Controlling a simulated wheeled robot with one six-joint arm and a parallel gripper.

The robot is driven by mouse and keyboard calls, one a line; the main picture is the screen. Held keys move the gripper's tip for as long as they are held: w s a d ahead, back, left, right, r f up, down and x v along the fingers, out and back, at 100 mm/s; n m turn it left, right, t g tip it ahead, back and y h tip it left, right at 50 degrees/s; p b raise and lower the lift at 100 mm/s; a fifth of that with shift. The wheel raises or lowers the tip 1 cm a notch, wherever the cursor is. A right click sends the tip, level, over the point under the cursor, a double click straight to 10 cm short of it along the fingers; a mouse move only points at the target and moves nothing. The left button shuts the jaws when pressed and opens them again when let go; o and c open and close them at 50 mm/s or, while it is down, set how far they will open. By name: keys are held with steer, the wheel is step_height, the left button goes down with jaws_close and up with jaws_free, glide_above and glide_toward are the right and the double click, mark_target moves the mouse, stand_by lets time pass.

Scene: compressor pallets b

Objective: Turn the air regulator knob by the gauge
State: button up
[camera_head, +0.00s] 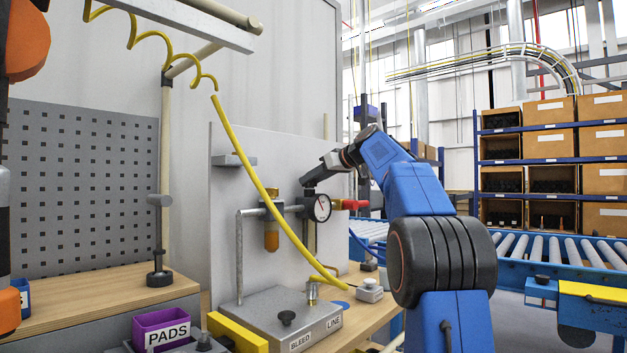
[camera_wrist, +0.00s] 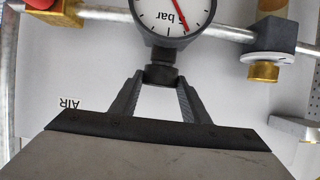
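The round pressure gauge (camera_head: 319,208) with a white face and a needle sits on the pipe of the upright panel. In the wrist view the gauge (camera_wrist: 173,14) appears upside down, with a red needle and "bar" lettering. The dark regulator knob (camera_wrist: 160,72) is just below it in that view. My gripper (camera_wrist: 160,80) has its two fingertips on either side of the knob, very close to it. I cannot tell if they touch it. In the head view my gripper (camera_head: 311,181) reaches in from the right just above the gauge, and the knob is hidden there.
A coiled yellow hose (camera_head: 258,180) hangs across the panel (camera_head: 230,185). An amber filter bowl (camera_head: 271,238) hangs left of the gauge, and a red-handled valve (camera_head: 350,204) is to its right. Below are a grey box (camera_head: 285,315) marked BLEED and LINE and a purple PADS bin (camera_head: 160,328).

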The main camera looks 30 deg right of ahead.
steer(key=shift+c, duration=1.2)
steer(key=shift+a+m+h, duration=0.1)
steer(key=shift+m+h, duration=0.2)
steer(key=shift+s+a+m+t+h, duration=0.1)
steer(key=shift+a+m+t+h, duration=0.1)
steer(key=shift+m+t+h, duration=0.4)
steer(key=m+h, duration=0.2)
steer(key=h, duration=0.1)
steer(key=m+h, duration=0.1)
steer(key=shift+a+m+h, duration=0.25)
steer(key=shift+m+h, duration=0.15)
steer(key=shift+a+m+g+h, duration=0.1)
steer(key=shift+m+g+h, duration=0.6)
steer(key=shift+m+h, duration=0.9)
